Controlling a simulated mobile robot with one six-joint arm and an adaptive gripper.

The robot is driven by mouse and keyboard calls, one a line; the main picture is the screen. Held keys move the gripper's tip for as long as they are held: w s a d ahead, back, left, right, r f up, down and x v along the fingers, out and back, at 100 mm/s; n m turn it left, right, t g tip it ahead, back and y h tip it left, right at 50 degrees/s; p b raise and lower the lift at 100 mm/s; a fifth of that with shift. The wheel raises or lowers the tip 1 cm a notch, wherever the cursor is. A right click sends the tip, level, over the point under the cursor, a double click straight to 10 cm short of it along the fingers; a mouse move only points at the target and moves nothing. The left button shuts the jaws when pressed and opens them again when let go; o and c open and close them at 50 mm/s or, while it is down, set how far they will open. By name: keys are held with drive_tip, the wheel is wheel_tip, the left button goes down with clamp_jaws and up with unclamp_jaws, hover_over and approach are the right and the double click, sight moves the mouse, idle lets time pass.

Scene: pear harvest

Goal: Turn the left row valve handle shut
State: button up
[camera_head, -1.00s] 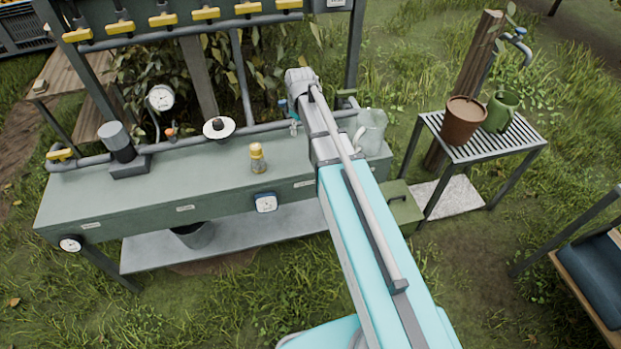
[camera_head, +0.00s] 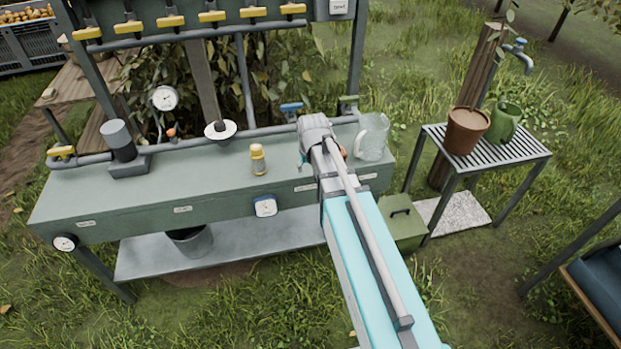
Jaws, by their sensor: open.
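Several valves have lever handles, and I cannot tell which is the left row valve. A yellow handle (camera_head: 62,152) sits at the left end of the pipe along the bench's back. A blue handle (camera_head: 291,107) stands on the same pipe farther right, just left of my wrist. Several more yellow handles (camera_head: 208,17) line the upper pipe. My arm reaches over the right part of the bench. My gripper (camera_head: 303,160) points down beyond the wrist, mostly hidden; only a small piece shows. It is open, apart from the yellow handles.
A gauge (camera_head: 164,97) rises behind. A slatted table (camera_head: 520,146) stands right.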

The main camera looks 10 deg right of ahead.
drive_tip(key=shift+s+f+m, duration=0.3)
drive_tip(key=shift+s, duration=0.25)
